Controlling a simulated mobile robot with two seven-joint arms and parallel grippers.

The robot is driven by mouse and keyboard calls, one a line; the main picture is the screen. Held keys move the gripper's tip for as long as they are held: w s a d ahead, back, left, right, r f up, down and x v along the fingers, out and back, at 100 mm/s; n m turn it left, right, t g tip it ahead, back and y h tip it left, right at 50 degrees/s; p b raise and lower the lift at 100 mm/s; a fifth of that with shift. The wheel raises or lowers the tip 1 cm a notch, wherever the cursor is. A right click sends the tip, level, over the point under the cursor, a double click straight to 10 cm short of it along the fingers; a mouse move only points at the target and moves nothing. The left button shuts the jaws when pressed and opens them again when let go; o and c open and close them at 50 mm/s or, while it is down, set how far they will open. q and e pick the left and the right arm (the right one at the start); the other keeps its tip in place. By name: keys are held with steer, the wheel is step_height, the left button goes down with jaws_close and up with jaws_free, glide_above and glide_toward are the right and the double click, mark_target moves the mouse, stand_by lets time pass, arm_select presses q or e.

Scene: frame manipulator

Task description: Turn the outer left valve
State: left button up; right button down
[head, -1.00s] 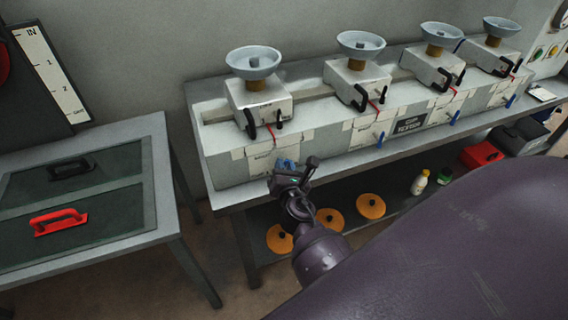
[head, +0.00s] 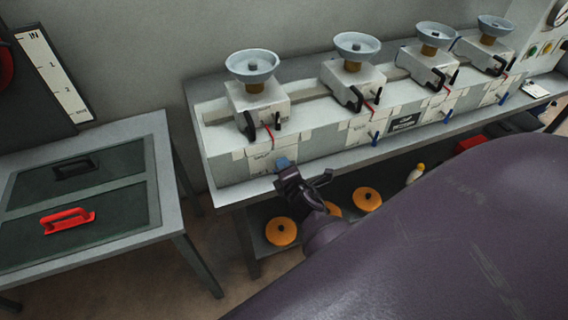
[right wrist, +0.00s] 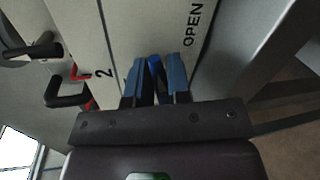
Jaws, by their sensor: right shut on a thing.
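My right gripper (head: 284,164) is at the front of the leftmost unit on the bench, with its arm coming up from below. In the right wrist view, its two blue fingers (right wrist: 156,80) are shut on a darker blue valve handle (right wrist: 155,67), which stands between them. The handle is beside a pale panel (right wrist: 115,30) marked "2" and "OPEN". In the head view the gripper hides most of this outer left valve. Other blue valve handles show further right, the nearest one (head: 374,138) hanging on the second unit. My left gripper is not in view.
The workbench (head: 232,194) carries several pale units with grey bowls (head: 251,65) and black handles. Orange discs (head: 281,232) lie on the lower shelf. A side table (head: 150,225) with a red handle (head: 67,220) stands left, across a gap. My dark arm covers the lower right.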

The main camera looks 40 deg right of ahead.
steer(key=shift+m+y, duration=0.3)
steer(key=shift+m, duration=0.8)
steer(key=shift+f, duration=0.1)
steer(key=c, duration=1.1)
jaws_free()
steer(key=v, duration=1)
steer(key=shift+s, duration=0.4)
steer(key=shift+m, duration=0.3)
